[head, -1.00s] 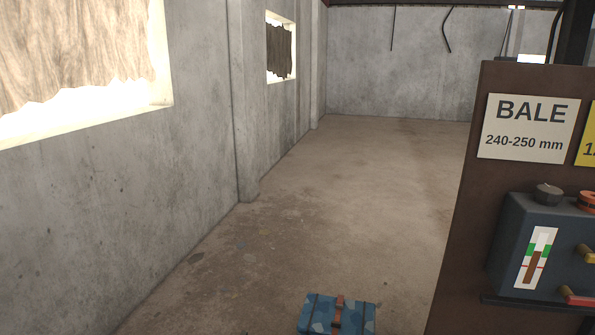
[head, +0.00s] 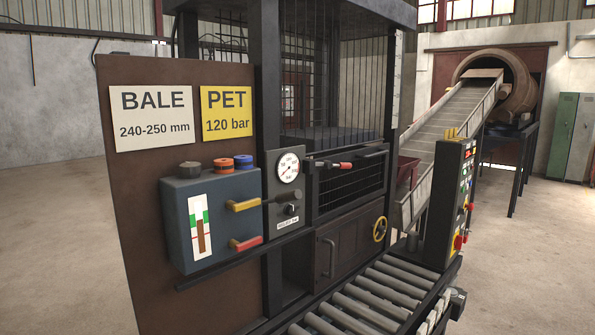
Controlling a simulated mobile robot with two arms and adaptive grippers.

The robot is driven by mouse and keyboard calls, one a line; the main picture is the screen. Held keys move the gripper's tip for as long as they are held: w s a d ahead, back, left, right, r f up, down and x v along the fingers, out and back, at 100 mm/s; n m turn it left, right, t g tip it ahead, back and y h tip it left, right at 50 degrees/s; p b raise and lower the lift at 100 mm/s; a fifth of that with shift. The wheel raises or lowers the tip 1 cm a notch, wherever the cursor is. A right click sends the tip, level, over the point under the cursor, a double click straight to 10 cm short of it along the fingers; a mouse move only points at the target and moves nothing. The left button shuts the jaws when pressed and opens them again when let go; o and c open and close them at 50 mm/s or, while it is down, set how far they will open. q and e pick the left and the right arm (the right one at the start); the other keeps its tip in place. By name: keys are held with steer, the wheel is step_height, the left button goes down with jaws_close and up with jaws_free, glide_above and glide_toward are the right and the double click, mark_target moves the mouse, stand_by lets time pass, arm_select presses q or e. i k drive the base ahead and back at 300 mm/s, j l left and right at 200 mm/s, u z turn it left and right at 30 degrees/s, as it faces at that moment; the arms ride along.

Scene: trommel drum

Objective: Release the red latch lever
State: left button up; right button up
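Two red-ended levers show in the head view. One red lever (head: 246,244) sticks out of the lower right of a blue-grey control box (head: 180,225), below a yellow lever (head: 245,205). The other, a red-tipped lever (head: 338,166), lies roughly level across the top of the barred door (head: 347,187) of the baler. I cannot tell from the picture which is the latch lever. The barred door looks closed. Neither of my grippers is in view.
A roller conveyor (head: 358,308) runs out in front of the baler. A control post (head: 449,205) with buttons stands at its right. A sloping belt (head: 445,135) leads up to the drum (head: 508,75). Floor at the left (head: 55,240) and far right is clear.

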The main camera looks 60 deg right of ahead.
mark_target(325, 164)
steer(key=z, duration=2.2)
steer(key=i+l, duration=0.2)
steer(key=l, duration=0.15)
steer(key=i+l, duration=0.2)
steer(key=l, duration=0.2)
steer(key=i+l, duration=0.2)
steer(key=l, duration=0.15)
steer(key=i+l, duration=0.2)
steer(key=l, duration=0.2)
steer(key=i+l, duration=0.2)
steer(key=l, duration=0.15)
steer(key=i+l, duration=0.2)
steer(key=l, duration=0.2)
steer(key=i+l+u, duration=0.1)
steer(key=l, duration=0.25)
steer(key=i+l, duration=0.25)
steer(key=l, duration=0.15)
